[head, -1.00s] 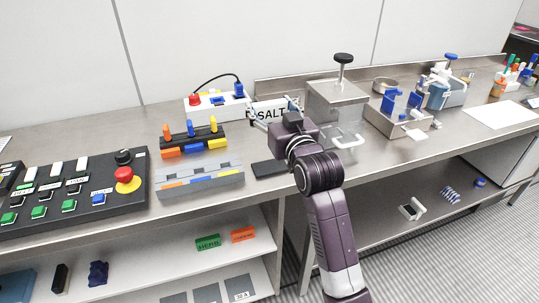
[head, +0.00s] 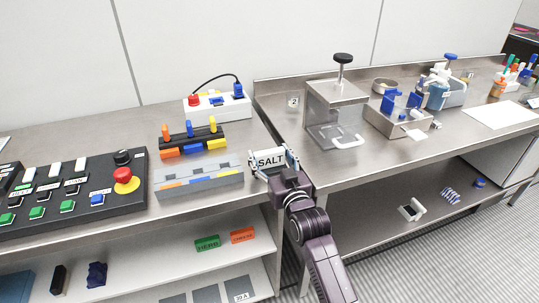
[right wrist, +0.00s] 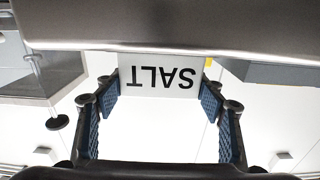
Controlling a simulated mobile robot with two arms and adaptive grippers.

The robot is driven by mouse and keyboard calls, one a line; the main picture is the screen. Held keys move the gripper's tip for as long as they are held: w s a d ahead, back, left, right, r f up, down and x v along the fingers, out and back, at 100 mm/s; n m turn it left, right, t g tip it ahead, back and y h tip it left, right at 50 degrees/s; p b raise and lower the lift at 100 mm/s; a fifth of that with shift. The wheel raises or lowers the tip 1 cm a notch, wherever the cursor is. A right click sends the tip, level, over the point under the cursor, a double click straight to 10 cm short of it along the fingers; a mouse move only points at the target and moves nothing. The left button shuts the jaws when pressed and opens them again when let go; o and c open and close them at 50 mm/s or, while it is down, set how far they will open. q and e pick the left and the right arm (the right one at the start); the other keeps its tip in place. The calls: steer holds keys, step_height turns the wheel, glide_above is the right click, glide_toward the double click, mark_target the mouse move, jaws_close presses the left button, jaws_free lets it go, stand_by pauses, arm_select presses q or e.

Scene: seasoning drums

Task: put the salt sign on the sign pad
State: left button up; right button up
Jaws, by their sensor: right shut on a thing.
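The salt sign (head: 267,160) is a white plate with black SALT lettering. My right gripper (head: 273,166) is shut on it, with a finger at each side. In the head view the sign stands roughly upright near the counter's front edge, right of the grey block rack. In the right wrist view the sign (right wrist: 160,76) appears upside down between the blue-padded fingers of the right gripper (right wrist: 160,92). The dark flat sign pad is hidden behind the sign and gripper. I cannot tell whether the sign touches it. My left gripper is not in view.
A grey rack (head: 199,180) with coloured blocks stands close left of the sign. A metal press stand (head: 336,112) is to the right. A black button panel (head: 75,190) lies at left. The counter behind the sign is clear. Green and orange signs lie on the shelf below.

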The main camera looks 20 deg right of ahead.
steer(key=o, duration=1.2)
steer(key=shift+c, duration=0.2)
steer(key=shift+r, duration=0.15)
steer(key=shift+s, duration=0.35)
steer(key=s+b, duration=0.1)
steer(key=s, duration=1)
steer(key=shift+s+d, duration=0.15)
steer(key=shift+d, duration=0.05)
